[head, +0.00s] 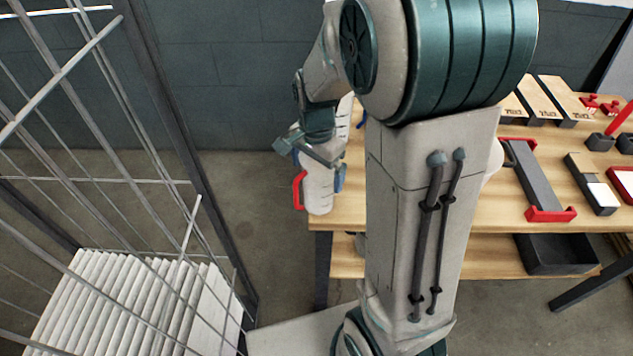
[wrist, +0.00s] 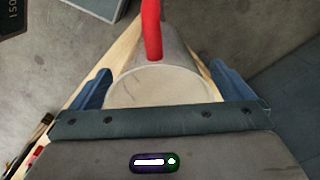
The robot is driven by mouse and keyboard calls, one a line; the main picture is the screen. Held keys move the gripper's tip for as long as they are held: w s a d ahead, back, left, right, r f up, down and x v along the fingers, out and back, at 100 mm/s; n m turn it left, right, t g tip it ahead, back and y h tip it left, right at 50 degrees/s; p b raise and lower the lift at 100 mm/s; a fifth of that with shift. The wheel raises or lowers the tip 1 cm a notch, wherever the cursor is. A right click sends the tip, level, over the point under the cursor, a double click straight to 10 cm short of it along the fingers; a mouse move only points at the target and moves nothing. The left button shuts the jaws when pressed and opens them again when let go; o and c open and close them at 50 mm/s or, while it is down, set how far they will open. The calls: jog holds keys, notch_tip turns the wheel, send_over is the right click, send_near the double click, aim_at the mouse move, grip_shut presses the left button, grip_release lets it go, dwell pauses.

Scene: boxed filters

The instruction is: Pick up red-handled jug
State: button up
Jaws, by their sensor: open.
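The red-handled jug (head: 319,193) has a pale body and shows at the left front corner of the wooden table, upright or nearly so. Its red handle (head: 298,189) is on its left side. In the wrist view the jug's round pale top (wrist: 165,88) faces me, with the red handle (wrist: 152,30) at the far side. My gripper (wrist: 160,72) is open, with one blue finger on each side of the jug. In the head view my gripper is just above and around the jug's upper part. I cannot tell whether the fingers touch it.
The wooden table (head: 345,212) carries a grey tool with red ends (head: 540,180), several boxes (head: 541,98) and small red parts to the right. A wire cage (head: 190,215) with white filters (head: 120,300) stands at the left. Bare floor lies between cage and table.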

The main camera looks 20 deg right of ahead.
jog(key=shift+f, duration=0.5)
jog(key=c, duration=1.1)
jog(key=shift+c, duration=0.2)
